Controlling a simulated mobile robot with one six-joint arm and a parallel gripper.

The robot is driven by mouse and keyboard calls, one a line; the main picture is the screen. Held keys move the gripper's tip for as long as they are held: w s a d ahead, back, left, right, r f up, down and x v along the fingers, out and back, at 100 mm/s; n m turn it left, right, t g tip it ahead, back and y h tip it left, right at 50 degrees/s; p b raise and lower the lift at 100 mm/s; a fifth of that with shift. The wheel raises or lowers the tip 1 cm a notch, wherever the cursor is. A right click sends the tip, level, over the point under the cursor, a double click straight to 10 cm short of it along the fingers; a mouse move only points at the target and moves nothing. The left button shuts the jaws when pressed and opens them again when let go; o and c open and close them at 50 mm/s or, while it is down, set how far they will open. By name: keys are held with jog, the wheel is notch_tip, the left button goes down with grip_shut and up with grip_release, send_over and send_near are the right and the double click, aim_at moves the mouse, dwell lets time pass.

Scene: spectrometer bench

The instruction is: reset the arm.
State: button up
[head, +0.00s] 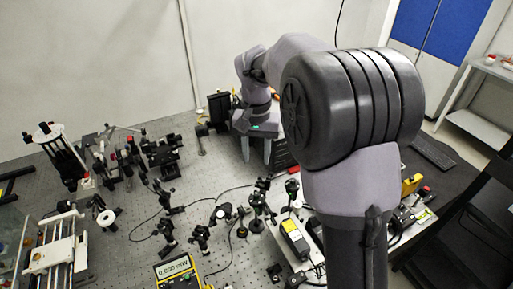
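My arm is large in the head view, right of centre. No object is named by the task.
The perforated optical bench (215,168) carries several black optic mounts. A yellow meter (178,272) sits at the front, and a black and yellow box (295,238) beside my lower link. A black chair (470,240) and grey shelf (478,128) stand right.

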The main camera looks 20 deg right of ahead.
jog(key=shift+r, duration=0.55)
jog(key=s+a+f+t+b, duration=0.1)
jog(key=s+f+t+b, duration=0.1)
jog(key=s+f+b, duration=0.2)
jog(key=s+a+f+t+y+b, duration=0.1)
jog(key=s+f+b, duration=0.4)
jog(key=s+b, duration=0.5)
jog(key=s+a+f+t+y+b, duration=0.1)
jog(key=s+f+b, duration=0.4)
jog(key=s, duration=0.7)
jog(key=shift+a+f+t+b, duration=0.25)
jog(key=shift+a+t+b, duration=0.2)
jog(key=shift+t+b, duration=0.65)
